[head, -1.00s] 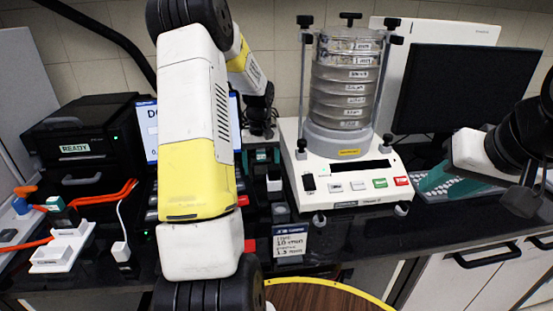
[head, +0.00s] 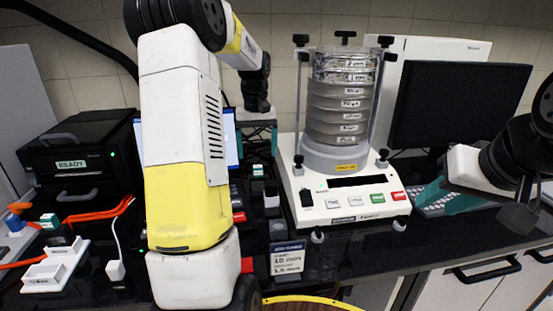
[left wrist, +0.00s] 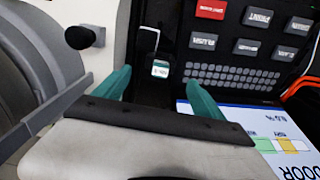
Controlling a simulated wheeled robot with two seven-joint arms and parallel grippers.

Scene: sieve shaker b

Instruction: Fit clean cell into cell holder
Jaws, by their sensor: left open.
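My left gripper (head: 258,138) points down, with its teal fingers apart and nothing between them. In the left wrist view, its spread fingers (left wrist: 158,97) frame a small teal-and-white capped cell (left wrist: 160,69), apart from them, in a dark recess beside the keypad. That cell also shows below the gripper in the head view (head: 257,170). I cannot tell whether the dark part around it is the cell holder. A white rack labelled CLEAN (head: 45,276) stands at far left. My right gripper (head: 440,197) is at right by the monitor; its finger gap is unclear.
The sieve shaker (head: 345,120) stands right of my left gripper. A black READY unit (head: 75,150) is at the left with orange cables. A monitor (head: 460,105) stands at the back right.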

